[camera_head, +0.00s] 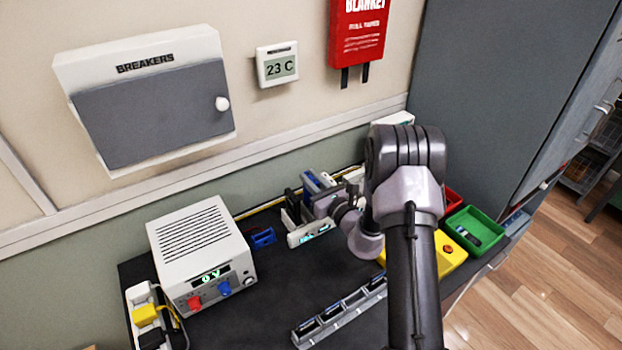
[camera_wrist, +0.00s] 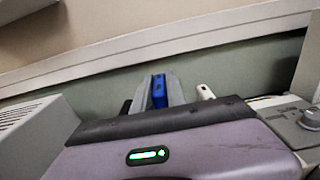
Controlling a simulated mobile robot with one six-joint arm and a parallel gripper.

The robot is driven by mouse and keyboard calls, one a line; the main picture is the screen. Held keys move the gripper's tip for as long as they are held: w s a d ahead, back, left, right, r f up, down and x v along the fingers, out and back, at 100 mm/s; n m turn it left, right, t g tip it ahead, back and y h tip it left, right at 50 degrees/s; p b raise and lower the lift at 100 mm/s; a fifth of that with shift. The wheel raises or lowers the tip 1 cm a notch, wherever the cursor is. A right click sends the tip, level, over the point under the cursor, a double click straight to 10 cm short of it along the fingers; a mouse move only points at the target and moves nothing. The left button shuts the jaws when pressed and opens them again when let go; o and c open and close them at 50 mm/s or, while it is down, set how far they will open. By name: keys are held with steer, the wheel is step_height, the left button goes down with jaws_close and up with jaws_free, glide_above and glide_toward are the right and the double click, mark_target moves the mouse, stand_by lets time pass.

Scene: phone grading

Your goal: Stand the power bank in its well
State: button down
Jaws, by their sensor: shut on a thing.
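My gripper (camera_wrist: 159,80) is shut on a blue block, which I take to be the power bank (camera_wrist: 159,92). Its two grey fingers stand on either side of the blue block in the wrist view. I cannot tell which well belongs to the power bank. A small blue holder (camera_head: 263,238) stands left of my gripper.
A white power supply (camera_head: 203,250) stands at the left, beside a power strip (camera_head: 148,318). A white unit with a green display (camera_head: 310,236) is just below my gripper. A green bin (camera_head: 476,232) and a yellow box (camera_head: 452,254) are at the right. Bare bench lies left of the rack.

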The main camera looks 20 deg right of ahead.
steer(key=shift+f+b, duration=1.1)
steer(key=shift+f, duration=0.55)
steer(key=c, duration=1.3)
jaws_free()
